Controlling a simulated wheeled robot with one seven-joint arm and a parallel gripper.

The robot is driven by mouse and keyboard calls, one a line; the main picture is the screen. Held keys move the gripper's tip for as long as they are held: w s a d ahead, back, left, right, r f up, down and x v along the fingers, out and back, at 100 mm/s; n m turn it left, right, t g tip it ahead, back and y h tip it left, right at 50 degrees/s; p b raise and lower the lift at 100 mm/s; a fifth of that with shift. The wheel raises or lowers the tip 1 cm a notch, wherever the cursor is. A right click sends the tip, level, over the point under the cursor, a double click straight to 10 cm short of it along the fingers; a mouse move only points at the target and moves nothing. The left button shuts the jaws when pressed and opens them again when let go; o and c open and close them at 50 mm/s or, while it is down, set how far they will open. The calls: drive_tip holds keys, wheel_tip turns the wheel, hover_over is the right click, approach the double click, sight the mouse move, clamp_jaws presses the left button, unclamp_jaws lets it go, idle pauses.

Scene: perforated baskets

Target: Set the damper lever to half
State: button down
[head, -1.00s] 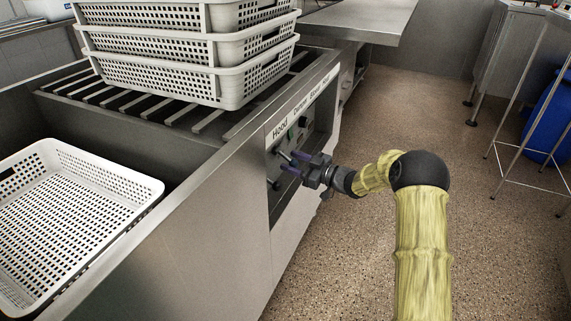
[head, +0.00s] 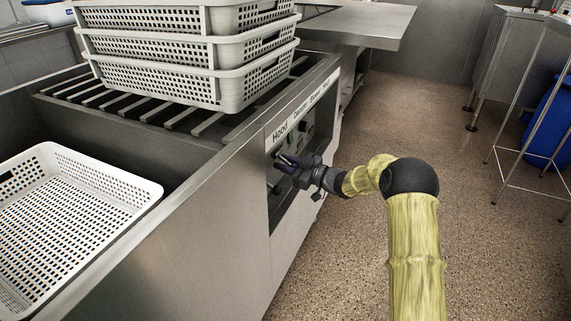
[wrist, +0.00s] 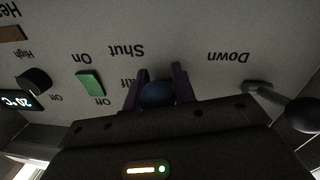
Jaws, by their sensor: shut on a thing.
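The damper lever shows in the wrist view as a dark blue round knob (wrist: 157,95) between my two purple fingers. My gripper (wrist: 158,86) is shut on this knob, in front of the control panel (wrist: 190,30). In the wrist view the panel's labels are upside down. "Shut" stands just above the knob, and a label ending in "alf" is partly hidden beside the left finger. The lever's shaft is hidden, so its exact angle cannot be told. In the head view my gripper (head: 286,163) is at the panel, below the "Hood" and "Damper" labels.
A second lever with a dark ball (wrist: 302,114) sits at right near "Down", close to my gripper. A green switch (wrist: 90,83) and a black dial (wrist: 34,81) are at left. White baskets (head: 190,85) stand stacked on the counter.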

drive_tip(key=shift+d+r+h+p, duration=0.1)
drive_tip(key=shift+r+h+p, duration=0.2)
drive_tip(key=shift+p, duration=0.6)
drive_tip(key=h+p, duration=0.1)
drive_tip(key=p, duration=0.3)
drive_tip(key=shift+d+r+g, duration=0.15)
drive_tip(key=shift+r+g, duration=0.25)
drive_tip(key=h+p, duration=0.1)
drive_tip(key=p, duration=0.5)
drive_tip(key=shift+s+d+r+g+h, duration=0.1)
drive_tip(key=shift+r+g+h, duration=0.25)
drive_tip(key=shift+g+h, duration=0.05)
drive_tip(key=h+p, duration=0.1)
drive_tip(key=p, duration=0.3)
drive_tip(key=shift+d+g+p, duration=0.15)
drive_tip(key=shift+g+p, duration=0.15)
drive_tip(key=shift+h+p, duration=0.3)
drive_tip(key=shift+f+h+p, duration=0.1)
drive_tip(key=shift+h+p, duration=0.2)
drive_tip(key=shift+p, duration=0.15)
drive_tip(key=c, duration=1.1)
unclamp_jaws()
drive_tip(key=shift+c, duration=0.2)
drive_tip(key=shift+s+n, duration=0.1)
drive_tip(key=shift+n, duration=0.2)
